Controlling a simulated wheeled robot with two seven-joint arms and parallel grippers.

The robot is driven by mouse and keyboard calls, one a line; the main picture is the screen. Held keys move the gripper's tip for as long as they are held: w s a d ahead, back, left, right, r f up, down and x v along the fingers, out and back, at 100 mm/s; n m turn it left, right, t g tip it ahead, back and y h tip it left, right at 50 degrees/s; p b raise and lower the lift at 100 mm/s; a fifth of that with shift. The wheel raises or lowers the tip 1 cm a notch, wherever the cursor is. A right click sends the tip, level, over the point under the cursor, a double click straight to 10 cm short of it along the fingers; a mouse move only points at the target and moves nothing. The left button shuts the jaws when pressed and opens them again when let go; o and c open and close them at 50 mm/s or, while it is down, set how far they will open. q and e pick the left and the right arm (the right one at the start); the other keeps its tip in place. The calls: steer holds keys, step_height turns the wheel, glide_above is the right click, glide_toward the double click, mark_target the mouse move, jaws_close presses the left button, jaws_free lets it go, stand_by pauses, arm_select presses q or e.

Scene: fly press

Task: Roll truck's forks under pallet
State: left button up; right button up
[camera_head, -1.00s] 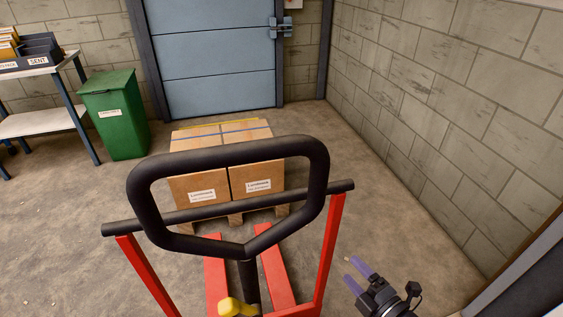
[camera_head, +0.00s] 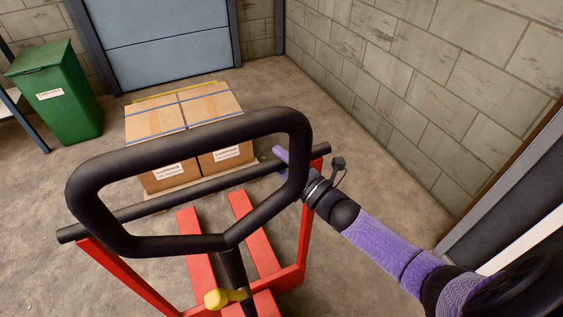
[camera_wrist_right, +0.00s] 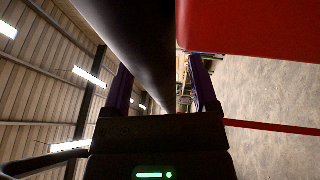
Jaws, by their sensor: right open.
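The red pallet truck stands in front of me, with its black loop handle (camera_head: 190,140) and black crossbar (camera_head: 150,205) nearest. Its two red forks, left (camera_head: 198,255) and right (camera_head: 254,235), point at the pallet (camera_head: 158,206), their tips close to its front edge. The pallet is mostly hidden under cartons (camera_head: 185,115) and behind the handle. My right gripper (camera_head: 284,160) is at the crossbar's right end, by the loop's right side. In the right wrist view its fingers (camera_wrist_right: 163,88) are apart, with a black bar (camera_wrist_right: 135,40) between them. My left gripper is not in view.
A green bin (camera_head: 58,95) stands at the left beside a table leg. A blue-grey door (camera_head: 160,40) is behind the cartons. A block wall (camera_head: 420,80) runs along the right. Floor between the cartons and right wall is clear.

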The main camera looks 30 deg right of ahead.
jaws_close()
stand_by(1.4)
